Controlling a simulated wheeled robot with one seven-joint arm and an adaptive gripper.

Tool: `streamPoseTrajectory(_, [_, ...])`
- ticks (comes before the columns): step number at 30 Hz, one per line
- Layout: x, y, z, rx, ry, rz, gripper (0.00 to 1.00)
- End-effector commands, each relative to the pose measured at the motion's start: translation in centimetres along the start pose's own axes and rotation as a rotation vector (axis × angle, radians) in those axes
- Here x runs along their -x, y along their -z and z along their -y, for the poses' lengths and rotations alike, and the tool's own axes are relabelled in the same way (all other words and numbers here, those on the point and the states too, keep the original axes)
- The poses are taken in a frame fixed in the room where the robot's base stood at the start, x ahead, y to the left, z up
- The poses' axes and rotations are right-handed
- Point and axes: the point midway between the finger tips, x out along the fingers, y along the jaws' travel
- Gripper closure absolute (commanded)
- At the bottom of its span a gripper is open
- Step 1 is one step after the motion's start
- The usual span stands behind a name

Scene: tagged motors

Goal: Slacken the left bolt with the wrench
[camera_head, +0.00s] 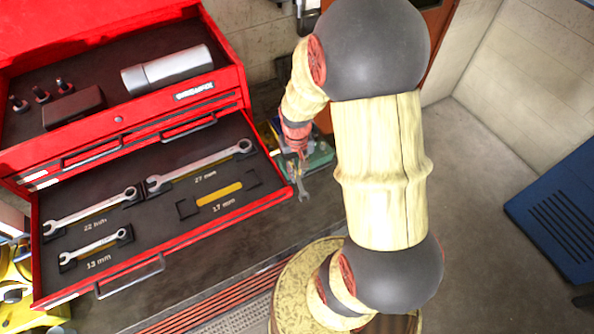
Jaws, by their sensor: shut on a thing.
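My gripper (294,155) is small in the head view, just beyond the right corner of the open drawer. It is shut on a grey wrench (304,192), whose open end hangs below the fingers. Behind the gripper is part of a green thing (322,153), perhaps a motor, largely hidden by my arm. The left bolt cannot be made out. Whether the wrench touches anything cannot be told.
A red tool chest (120,119) stands at left. Its open drawer (232,210) holds wrenches marked 22 mm (90,212), 27 mm (200,165) and 13 mm (95,245). The 17 mm slot (218,195) is empty. Blue equipment (560,205) stands at right.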

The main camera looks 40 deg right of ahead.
Motion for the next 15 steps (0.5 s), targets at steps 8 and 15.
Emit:
streamPoseTrajectory(8, [-0.5, 0.0, 0.0, 0.001, 0.000, 0.000, 1.00])
streamPoseTrajectory(15, [-1.1, 0.0, 0.0, 0.002, 0.000, 0.000, 1.00])
